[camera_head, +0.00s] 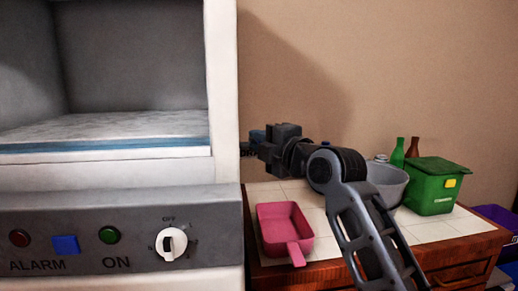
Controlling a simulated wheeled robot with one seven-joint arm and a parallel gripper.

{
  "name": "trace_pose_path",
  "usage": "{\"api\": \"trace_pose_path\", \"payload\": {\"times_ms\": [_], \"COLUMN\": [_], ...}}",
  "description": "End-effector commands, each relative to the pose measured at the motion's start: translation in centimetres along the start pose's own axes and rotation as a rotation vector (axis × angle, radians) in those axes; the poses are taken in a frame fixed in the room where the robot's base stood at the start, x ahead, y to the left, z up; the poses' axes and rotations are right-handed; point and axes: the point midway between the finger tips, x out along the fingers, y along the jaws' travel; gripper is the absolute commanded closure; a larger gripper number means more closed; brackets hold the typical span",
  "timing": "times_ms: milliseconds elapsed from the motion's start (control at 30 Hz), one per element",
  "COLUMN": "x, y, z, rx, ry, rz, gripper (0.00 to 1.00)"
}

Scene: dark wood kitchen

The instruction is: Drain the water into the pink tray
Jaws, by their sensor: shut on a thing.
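The pink tray (264,226) lies on the tiled top of the wooden cabinet, with its handle toward me. I cannot see water in it. My gripper (258,146) reaches left, above and behind the tray, to the right side wall of the white appliance (222,100). The appliance's open chamber has a pale, blue-edged floor (110,135).
A grey bowl (388,183) stands behind my arm. A green lidded bin (432,188), a green bottle (398,153) and a brown bottle (413,147) are at the right. A purple crate (496,217) is beyond the cabinet. The appliance front has a white knob (171,243) and buttons.

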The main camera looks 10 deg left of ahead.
Motion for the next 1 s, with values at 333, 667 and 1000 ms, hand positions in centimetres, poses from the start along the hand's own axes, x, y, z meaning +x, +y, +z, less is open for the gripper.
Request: {"api": "trace_pose_path", "payload": {"times_ms": [333, 667, 1000], "x": [-0.16, -0.35, -0.42], "y": [-0.54, -0.26, 0.13], "z": [0.82, 1.24, 1.22], "rx": [-0.005, -0.006, -0.004], "ry": [0.115, 0.209, 0.227], "rz": [0.002, 0.001, 0.001], "gripper": [1.00, 1.00, 1.00]}}
